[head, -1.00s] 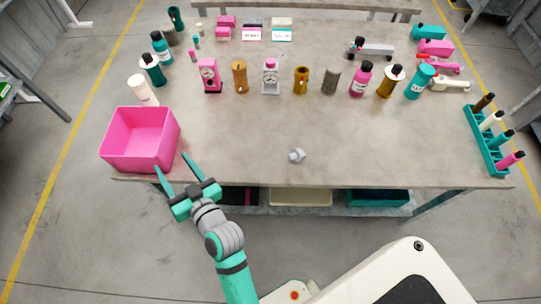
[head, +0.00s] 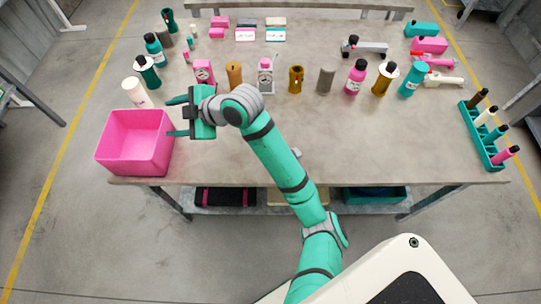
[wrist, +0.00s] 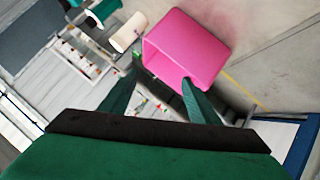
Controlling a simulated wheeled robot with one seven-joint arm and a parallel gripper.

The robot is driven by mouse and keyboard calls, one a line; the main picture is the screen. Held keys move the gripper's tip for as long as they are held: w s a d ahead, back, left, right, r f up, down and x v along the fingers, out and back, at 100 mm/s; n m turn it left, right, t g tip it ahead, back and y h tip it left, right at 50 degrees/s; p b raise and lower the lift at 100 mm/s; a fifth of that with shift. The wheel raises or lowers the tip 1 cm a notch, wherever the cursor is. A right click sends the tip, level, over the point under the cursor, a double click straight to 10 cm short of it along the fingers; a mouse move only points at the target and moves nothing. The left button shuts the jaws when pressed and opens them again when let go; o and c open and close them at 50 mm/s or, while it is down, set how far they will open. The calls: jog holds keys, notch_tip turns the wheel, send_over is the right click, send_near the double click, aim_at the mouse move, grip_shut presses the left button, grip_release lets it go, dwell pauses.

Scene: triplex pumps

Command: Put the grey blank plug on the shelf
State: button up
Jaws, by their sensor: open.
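My gripper (head: 174,117) is open and empty above the left part of the bench, well left of the plug. Its fingers point left, near the back right corner of the pink bin. In the wrist view its two fingers (wrist: 158,92) are spread with nothing between them, and the plug is not visible there.
The open pink bin (head: 117,168) stands at the bench's front left; it also shows in the wrist view (wrist: 187,48). Bottles, gauges and cylinders line the back. A teal rack (head: 480,140) of tubes stands at the right. The bench's front middle is mostly clear.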

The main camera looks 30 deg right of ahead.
jog(key=s+d+f+n+g+h, duration=0.1)
jog(key=s+d+f+g+h, duration=0.15)
jog(key=s+d, duration=0.5)
jog(key=s+d+f+n+g+h, duration=0.15)
jog(key=s+d+g, duration=0.25)
jog(key=d, duration=0.7)
jog(key=s+d+f+n+g+h, duration=0.1)
jog(key=s+d+g+h, duration=0.2)
jog(key=s+d, duration=0.45)
jog(key=shift+t, duration=0.25)
jog(key=f, duration=0.1)
jog(key=d+f, duration=0.1)
jog(key=f, duration=0.1)
jog(key=w+d+f, duration=0.1)
jog(key=shift+f, duration=0.25)
jog(key=shift+s+a+f, duration=0.1)
jog(key=shift+s+f, duration=0.05)
jog(key=shift+f, duration=1.4)
jog(key=shift+s+a+f, duration=0.1)
jog(key=shift+s+f, duration=0.05)
jog(key=shift+f, duration=1.4)
jog(key=c, duration=1.2)
jog(key=shift+r, duration=0.1)
